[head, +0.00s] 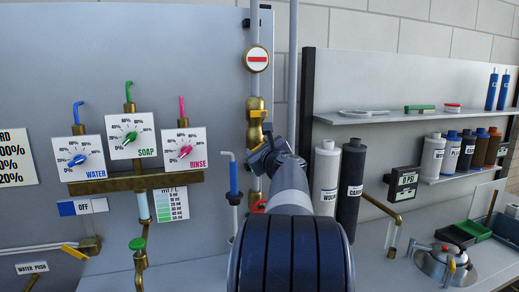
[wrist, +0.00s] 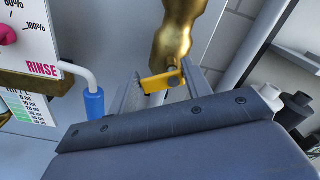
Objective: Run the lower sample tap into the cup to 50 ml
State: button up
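My gripper (wrist: 162,88) has its fingers apart, one on each side of a yellow lever (wrist: 165,80); I cannot tell whether they touch it. The lever sits on a brass fitting (wrist: 174,35), which the head view shows on the upright pipe (head: 255,105). In the head view my arm hides most of the gripper. A grey bent spout with a blue sleeve (head: 234,178) is left of my arm and also shows in the wrist view (wrist: 94,103). A red handle (head: 259,206) is partly hidden lower down. I cannot make out which is the lower sample tap, or a clear cup.
Dials with blue, green and pink knobs (head: 130,138) are on the left panel, above an ml chart (head: 171,204). White and black cylinders (head: 350,185) stand close right of my arm. A brass spout (head: 382,208) and a metal pot (head: 447,264) are further right.

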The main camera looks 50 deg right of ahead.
jog(key=o, duration=0.4)
jog(key=b+v, duration=0.2)
jog(key=v, duration=0.8)
jog(key=shift+s+a, duration=0.15)
jog(key=shift+s, duration=0.25)
jog(key=shift+w, duration=0.1)
jog(key=p+x, duration=0.2)
jog(key=x, duration=0.8)
jog(key=shift+w, duration=0.3)
